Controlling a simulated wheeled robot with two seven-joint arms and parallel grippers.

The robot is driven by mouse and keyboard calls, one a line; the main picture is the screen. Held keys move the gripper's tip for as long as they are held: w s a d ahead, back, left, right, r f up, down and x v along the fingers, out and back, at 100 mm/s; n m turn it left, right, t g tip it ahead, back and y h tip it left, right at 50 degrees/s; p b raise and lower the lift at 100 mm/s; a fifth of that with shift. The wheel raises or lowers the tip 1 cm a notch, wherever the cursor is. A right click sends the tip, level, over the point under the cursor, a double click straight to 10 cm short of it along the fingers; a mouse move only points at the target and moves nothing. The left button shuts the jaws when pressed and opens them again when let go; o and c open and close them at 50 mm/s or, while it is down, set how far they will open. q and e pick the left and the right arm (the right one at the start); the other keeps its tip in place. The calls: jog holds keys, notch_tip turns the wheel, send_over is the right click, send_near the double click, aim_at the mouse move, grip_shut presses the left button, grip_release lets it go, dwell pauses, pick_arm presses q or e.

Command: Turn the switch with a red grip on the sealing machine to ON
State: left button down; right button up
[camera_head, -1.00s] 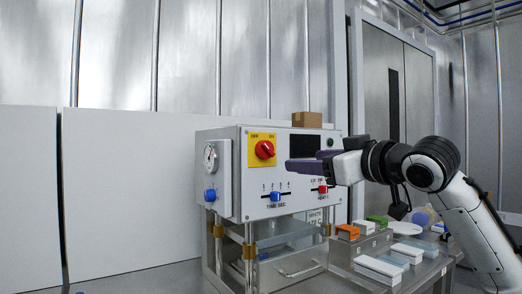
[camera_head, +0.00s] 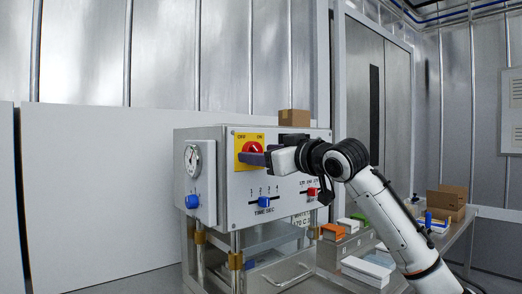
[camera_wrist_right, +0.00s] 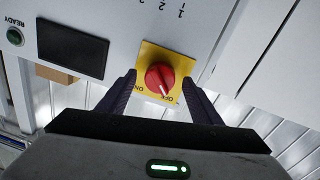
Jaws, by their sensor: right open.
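The sealing machine (camera_head: 222,205) is a white box with a control panel. Its red switch (camera_head: 253,146) sits on a yellow plate (camera_head: 240,138) marked OFF and ON; a purple finger partly covers it in the head view. In the right wrist view, the red switch (camera_wrist_right: 158,75) shows whole, its white mark pointing at the OFF label. My right gripper (camera_head: 258,158) is open in front of the switch. Its two purple fingers stand on either side of the red grip, apart from it as far as I see. My left gripper is not in view.
A blue slider (camera_head: 264,202) and a red slider (camera_head: 312,191) sit lower on the panel. Trays (camera_head: 366,270) and cardboard boxes (camera_head: 446,198) stand to the right.

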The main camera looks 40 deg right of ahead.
jog(key=shift+w, duration=0.25)
jog(key=c, duration=1.1)
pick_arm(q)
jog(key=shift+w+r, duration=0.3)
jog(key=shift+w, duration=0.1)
pick_arm(e)
jog(key=shift+o, duration=0.2)
